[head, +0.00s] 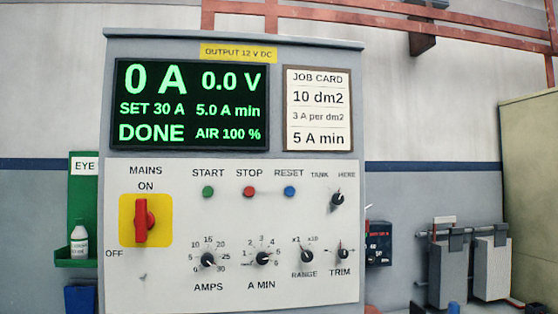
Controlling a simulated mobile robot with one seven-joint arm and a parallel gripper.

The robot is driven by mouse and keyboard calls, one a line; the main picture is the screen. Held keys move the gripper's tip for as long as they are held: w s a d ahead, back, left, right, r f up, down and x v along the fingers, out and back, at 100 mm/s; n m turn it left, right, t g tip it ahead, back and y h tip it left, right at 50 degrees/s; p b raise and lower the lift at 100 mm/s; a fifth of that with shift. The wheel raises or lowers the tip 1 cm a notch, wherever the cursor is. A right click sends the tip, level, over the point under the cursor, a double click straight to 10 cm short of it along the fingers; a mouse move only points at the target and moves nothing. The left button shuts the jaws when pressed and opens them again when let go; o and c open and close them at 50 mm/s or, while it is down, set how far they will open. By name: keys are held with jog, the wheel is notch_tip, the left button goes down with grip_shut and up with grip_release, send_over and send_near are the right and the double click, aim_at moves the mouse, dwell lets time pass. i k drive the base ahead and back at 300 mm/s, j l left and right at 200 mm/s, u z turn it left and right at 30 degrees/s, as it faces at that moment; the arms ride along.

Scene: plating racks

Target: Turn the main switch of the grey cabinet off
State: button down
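The grey cabinet (231,175) stands upright and fills the middle and left of the head view. Its main switch (141,220) is a red handle on a yellow square plate, at the left of the white control panel. The handle stands vertical, pointing up toward the ON label (146,186). The OFF label (114,254) is at its lower left. The display (191,106) reads 0 A, 0.0 V and DONE. My gripper is not in view.
Green, red and blue buttons (249,191) and several black knobs (263,259) sit right of the switch. A green eye-wash holder (82,200) with a bottle is left of the cabinet. Grey boxes (470,268) hang at the right. Nothing visible blocks the panel's front.

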aim_at(144, 221)
jog(key=u, duration=1.35)
